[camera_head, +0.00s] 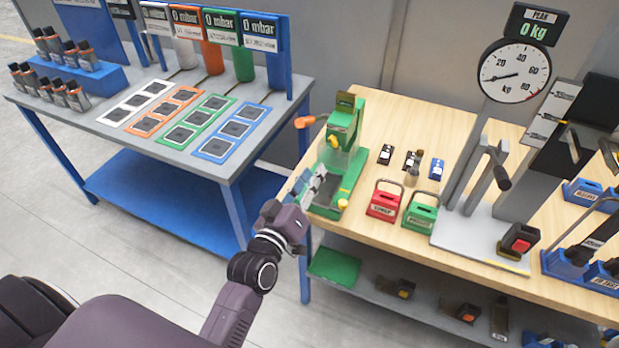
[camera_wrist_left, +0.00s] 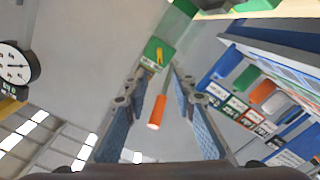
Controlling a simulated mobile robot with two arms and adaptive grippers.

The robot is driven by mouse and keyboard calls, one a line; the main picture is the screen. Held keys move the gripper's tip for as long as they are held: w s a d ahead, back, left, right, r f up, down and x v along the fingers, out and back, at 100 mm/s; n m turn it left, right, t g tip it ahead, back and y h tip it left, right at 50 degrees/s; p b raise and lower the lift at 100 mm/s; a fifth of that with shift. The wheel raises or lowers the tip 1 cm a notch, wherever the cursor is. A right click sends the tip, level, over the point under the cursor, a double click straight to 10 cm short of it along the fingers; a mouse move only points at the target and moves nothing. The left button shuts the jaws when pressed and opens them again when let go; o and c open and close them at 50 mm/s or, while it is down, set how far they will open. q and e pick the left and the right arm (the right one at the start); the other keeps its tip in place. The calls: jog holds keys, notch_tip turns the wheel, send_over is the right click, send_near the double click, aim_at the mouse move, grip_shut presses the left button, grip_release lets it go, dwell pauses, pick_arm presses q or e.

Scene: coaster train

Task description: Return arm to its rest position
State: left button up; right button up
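My left arm reaches in from the lower left in the head view. Its gripper (camera_head: 311,184) is in front of the lower part of a green press (camera_head: 343,125) at the near left corner of the wooden table (camera_head: 464,240). In the left wrist view, the two fingers of the gripper (camera_wrist_left: 163,78) are spread apart with nothing held. The press's orange handle (camera_wrist_left: 159,110) appears between them there; in the head view the handle (camera_head: 305,121) sits above the gripper, apart from it. The fingers hide part of the press base. My right gripper is in neither view.
A red weight box (camera_head: 384,203) and a green one (camera_head: 420,212) stand right of the press. A dial scale (camera_head: 514,72) stands further right. A grey table (camera_head: 98,135) with coloured frames is at left. Open floor (camera_head: 90,245) lies left of my arm.

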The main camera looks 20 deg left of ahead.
pick_arm(q)
jog(key=shift+s, duration=0.4)
